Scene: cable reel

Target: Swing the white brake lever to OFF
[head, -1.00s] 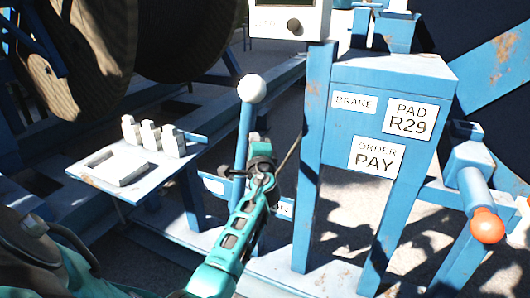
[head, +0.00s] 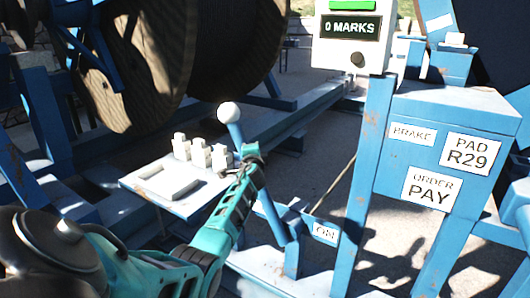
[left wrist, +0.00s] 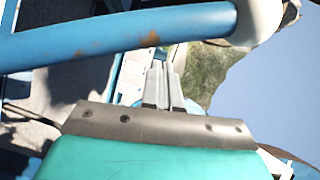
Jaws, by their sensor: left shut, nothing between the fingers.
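The brake lever is a blue bar (head: 268,208) with a white ball knob (head: 229,112). In the head view it leans with its top to the left. A label (head: 325,232) that seems to read ON is right of its foot. My left gripper (head: 250,152) is at the lever's upper shaft, below the knob, and hides part of it. In the left wrist view the shut, empty fingers (left wrist: 163,85) point towards the bar (left wrist: 120,33), with the knob (left wrist: 259,20) at upper right. I cannot tell whether they touch. My right gripper is out of view.
A blue post (head: 367,165) and a panel with BRAKE, PAD R29 and UNDER PAY labels stand right. A screen (head: 351,27) reads 0 MARKS. Wooden reels (head: 150,60) are behind.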

